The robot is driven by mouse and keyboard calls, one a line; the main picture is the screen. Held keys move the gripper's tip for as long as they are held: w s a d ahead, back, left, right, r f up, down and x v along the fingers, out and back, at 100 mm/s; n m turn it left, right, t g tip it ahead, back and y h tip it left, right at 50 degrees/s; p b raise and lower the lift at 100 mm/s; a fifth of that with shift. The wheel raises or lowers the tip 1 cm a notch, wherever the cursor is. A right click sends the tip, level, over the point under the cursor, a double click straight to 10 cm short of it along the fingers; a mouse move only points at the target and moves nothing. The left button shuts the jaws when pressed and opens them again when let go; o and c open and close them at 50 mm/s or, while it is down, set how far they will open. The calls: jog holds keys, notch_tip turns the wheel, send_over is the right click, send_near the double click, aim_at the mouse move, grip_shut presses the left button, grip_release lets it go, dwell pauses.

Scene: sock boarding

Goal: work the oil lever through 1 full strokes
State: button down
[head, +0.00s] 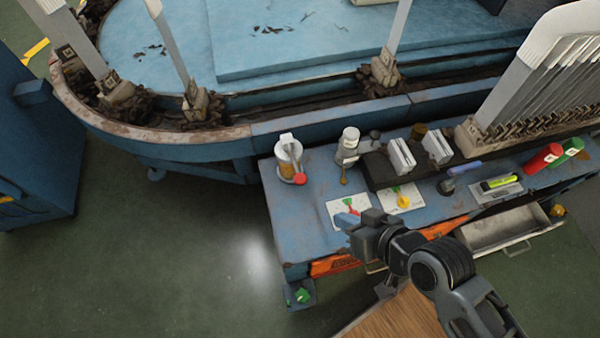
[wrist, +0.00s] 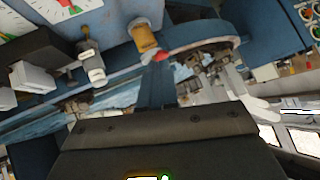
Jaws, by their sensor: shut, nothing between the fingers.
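The oiler, an amber reservoir with a pale top (head: 288,158), stands at the left end of the blue bench. Its lever ends in a red knob (head: 300,178), low at the front right side. In the wrist view the amber reservoir (wrist: 145,38) is near the top middle, and the red knob (wrist: 161,57) shows just beyond my fingertips. My gripper (head: 345,219) is shut and empty, above the front left part of the bench, to the right of and nearer than the knob in the head view.
Printed cards (head: 401,198) lie on the bench under and beside my gripper. Red (head: 542,158) and green cylinders lie farther right. A curved blue machine rail (head: 330,121) runs behind. An open drawer (head: 510,232) sticks out below.

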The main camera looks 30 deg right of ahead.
jog(key=w+r+n+g+y, duration=0.1)
jog(key=w+r+g+y, duration=0.1)
jog(key=w, duration=0.7)
jog(key=w+d+r+n+g+y+p, duration=0.1)
jog(key=w+r+g+y, duration=0.1)
jog(key=w, duration=0.7)
jog(key=shift+d+r+n+y, duration=0.3)
jog(key=shift+r+y, duration=0.4)
jog(key=shift+r, duration=0.25)
jog(key=b, duration=0.6)
send_over(304, 176)
jog(key=f, duration=0.6)
jog(key=shift+w+d+f, duration=0.1)
jog(key=shift+w+f, duration=0.1)
jog(key=shift+w, duration=0.1)
jog(key=shift+s+f+b, duration=0.15)
jog(key=shift+f+b, duration=0.45)
jog(key=shift+f, duration=0.6)
jog(key=shift+f, duration=0.1)
jog(key=shift+s+f, duration=0.1)
jog(key=shift+f, duration=0.2)
